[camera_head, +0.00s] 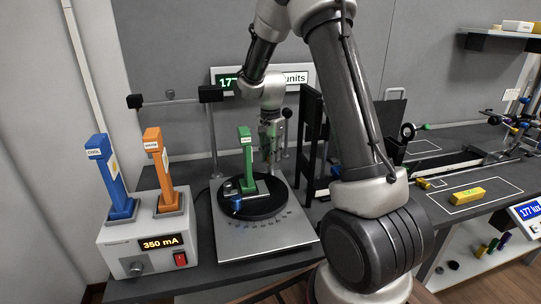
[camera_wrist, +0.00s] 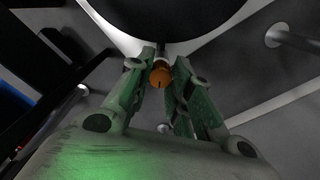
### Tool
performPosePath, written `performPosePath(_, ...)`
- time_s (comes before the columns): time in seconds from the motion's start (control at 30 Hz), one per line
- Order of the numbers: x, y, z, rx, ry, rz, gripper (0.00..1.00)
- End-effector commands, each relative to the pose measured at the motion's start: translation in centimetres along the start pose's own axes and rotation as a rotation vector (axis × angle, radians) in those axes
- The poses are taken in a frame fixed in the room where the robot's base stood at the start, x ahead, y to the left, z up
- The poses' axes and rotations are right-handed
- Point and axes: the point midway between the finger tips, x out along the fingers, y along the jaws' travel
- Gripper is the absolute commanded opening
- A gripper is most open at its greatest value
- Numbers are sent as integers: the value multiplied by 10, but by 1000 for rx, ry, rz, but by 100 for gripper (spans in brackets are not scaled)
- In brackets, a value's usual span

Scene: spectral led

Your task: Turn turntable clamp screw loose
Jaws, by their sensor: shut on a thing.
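The turntable (camera_head: 268,208) is a black disc on a pale, flat base plate (camera_head: 262,243). A green upright holder (camera_head: 246,155) stands on the disc, with a small blue part (camera_head: 237,204) in front of it. In the wrist view, the disc's dark edge (camera_wrist: 190,18) fills the top. A small orange-brown clamp screw (camera_wrist: 160,78) sits below that edge. My gripper (camera_wrist: 164,66) has its two fingers shut on the screw. In the head view, my gripper (camera_head: 270,150) points down at the far side of the turntable, its tips partly hidden.
A white supply box (camera_head: 148,250) reading 350 mA stands at left with blue (camera_head: 110,175) and orange (camera_head: 161,168) upright holders. A black frame (camera_head: 312,130) stands close to the gripper's right. A display (camera_head: 300,78) is behind. A yellow block (camera_head: 468,196) lies on the right table.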

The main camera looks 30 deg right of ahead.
Motion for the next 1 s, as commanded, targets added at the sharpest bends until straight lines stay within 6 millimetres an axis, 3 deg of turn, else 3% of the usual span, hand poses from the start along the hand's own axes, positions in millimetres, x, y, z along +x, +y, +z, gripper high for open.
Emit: performPosePath(1.0,0,-1,0,-949,1,-1,0)
